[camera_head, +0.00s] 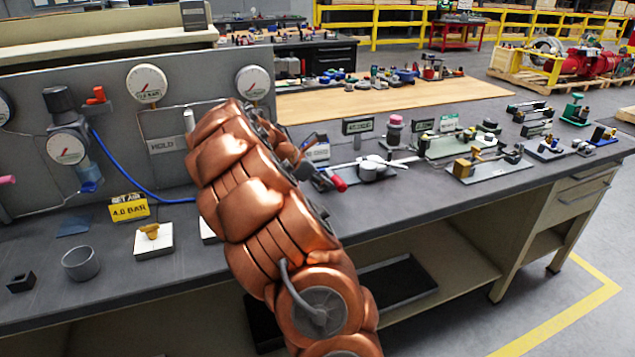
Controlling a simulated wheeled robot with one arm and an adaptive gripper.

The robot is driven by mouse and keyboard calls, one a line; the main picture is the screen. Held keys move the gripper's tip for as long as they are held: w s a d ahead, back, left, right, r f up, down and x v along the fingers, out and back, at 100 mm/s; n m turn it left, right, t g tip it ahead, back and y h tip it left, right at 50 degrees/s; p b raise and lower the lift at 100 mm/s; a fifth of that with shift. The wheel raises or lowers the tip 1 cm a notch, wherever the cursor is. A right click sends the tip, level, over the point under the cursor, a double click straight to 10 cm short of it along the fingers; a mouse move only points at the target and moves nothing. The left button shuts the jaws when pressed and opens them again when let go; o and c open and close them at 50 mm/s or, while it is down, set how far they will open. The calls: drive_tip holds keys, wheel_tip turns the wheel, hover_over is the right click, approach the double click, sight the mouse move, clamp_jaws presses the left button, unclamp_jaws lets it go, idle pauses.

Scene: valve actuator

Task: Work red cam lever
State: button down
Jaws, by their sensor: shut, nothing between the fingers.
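A red lever end (338,184) shows just right of my copper arm, at the middle of the bench. Its mount and most of its body are hidden behind the arm. My gripper (318,178) is mostly hidden behind my arm; only a small dark part shows, close beside the red end. It is shut with nothing held. I cannot tell whether it touches the lever.
A grey panel with gauges (147,84) and a blue hose (130,175) stands at left. A yellow sign (129,207), a grey cup (81,263) and a white block (154,240) are on the front left bench. Valve fixtures (490,165) fill the right. The front bench edge right of my arm is clear.

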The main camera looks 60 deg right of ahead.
drive_tip(key=shift+d+r+p, duration=0.1)
drive_tip(key=shift+d+p, duration=0.05)
drive_tip(key=shift+p, duration=0.15)
drive_tip(key=shift+s+d+r, duration=0.1)
drive_tip(key=shift+s, duration=0.1)
drive_tip(key=shift+s+d+f+p, duration=0.2)
drive_tip(key=shift+d+p, duration=0.05)
drive_tip(key=shift+p, duration=0.35)
drive_tip(key=shift+n+t, duration=0.3)
drive_tip(key=a, duration=0.1)
drive_tip(key=w+a, duration=0.1)
drive_tip(key=a+p, duration=0.1)
drive_tip(key=shift+w+a+r, duration=0.1)
drive_tip(key=shift+w+a, duration=0.25)
drive_tip(key=shift+w, duration=0.05)
drive_tip(key=b+v, duration=0.1)
drive_tip(key=v, duration=0.8)
drive_tip(key=shift+a+r+b, duration=0.15)
drive_tip(key=shift+a+b, duration=0.25)
drive_tip(key=shift+a, duration=0.1)
